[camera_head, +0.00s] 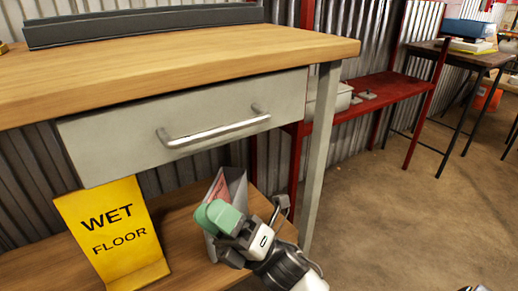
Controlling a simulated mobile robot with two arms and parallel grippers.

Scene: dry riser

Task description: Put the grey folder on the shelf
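A grey folder (238,188) with a reddish inner face stands upright, a little tilted, at the lower wooden shelf (185,240) under the workbench. My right gripper (222,222), with a green fingertip, is in front of the folder and overlaps it. It hides the folder's middle and lower part. Only one finger shows clearly, so I cannot tell whether it grips the folder. I also cannot tell whether the folder's base touches the shelf. My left gripper is not in view.
A yellow wet floor sign (112,232) stands left of the folder. A drawer (190,125) with a metal handle hangs above, under the wooden bench top (200,58). A grey bench leg (321,160) is right of my gripper. Open floor (400,225) lies to the right.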

